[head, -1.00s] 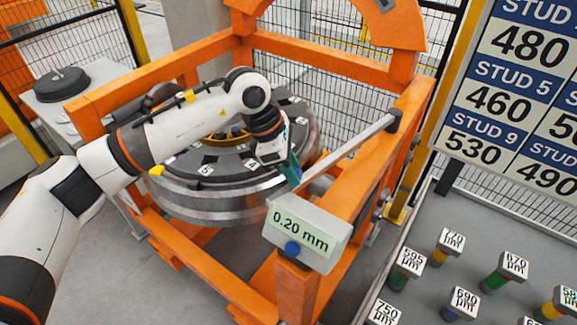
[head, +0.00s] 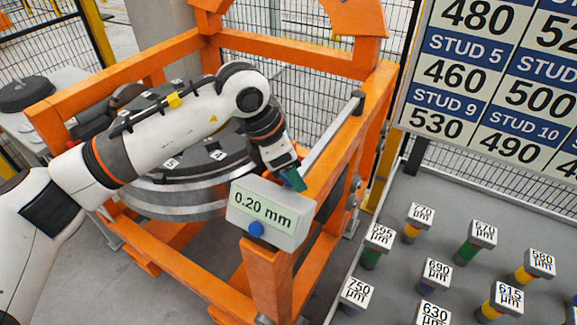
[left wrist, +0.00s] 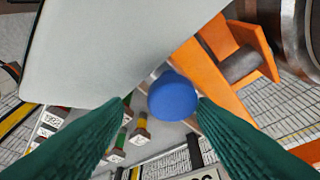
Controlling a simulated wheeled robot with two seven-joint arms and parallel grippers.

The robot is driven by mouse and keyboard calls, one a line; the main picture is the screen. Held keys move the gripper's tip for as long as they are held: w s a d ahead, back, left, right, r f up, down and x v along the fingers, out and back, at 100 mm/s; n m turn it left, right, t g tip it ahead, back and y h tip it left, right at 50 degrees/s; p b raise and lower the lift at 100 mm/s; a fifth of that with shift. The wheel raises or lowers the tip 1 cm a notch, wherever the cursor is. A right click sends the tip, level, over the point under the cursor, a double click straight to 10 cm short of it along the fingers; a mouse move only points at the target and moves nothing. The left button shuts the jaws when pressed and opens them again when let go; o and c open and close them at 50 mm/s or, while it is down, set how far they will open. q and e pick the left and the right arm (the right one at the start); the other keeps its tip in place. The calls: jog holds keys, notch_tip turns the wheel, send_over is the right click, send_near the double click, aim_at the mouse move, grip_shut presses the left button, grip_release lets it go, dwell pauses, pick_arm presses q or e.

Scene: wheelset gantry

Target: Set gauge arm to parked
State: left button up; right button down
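The gauge arm, a grey bar (head: 333,134), runs from a dark bracket on the orange frame's right rail towards a grey display box (head: 290,218) reading 0.20 mm. A blue knob (head: 255,229) sits low on the box's front. My left gripper (head: 293,180) is just behind the box, by the bar's near end. In the left wrist view, my teal fingers (left wrist: 165,101) are apart, with a blue ball-shaped knob (left wrist: 172,96) showing between the tips. A gap shows on its left; whether the right finger touches it I cannot tell. My right gripper is not in view.
The orange frame (head: 290,48) surrounds a grey round wheelset part (head: 180,198) below my left arm. At right, a grey table (head: 400,255) holds several labelled studs. A stud number board (head: 480,75) and mesh fence stand behind it.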

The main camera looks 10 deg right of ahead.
pick_arm(q)
jog(key=shift+w+a, duration=0.1)
jog(key=shift+a, duration=0.05)
jog(key=shift+a+r, duration=0.15)
jog(key=b+v, duration=0.3)
jog(key=v, duration=0.8)
jog(key=shift+r, duration=0.35)
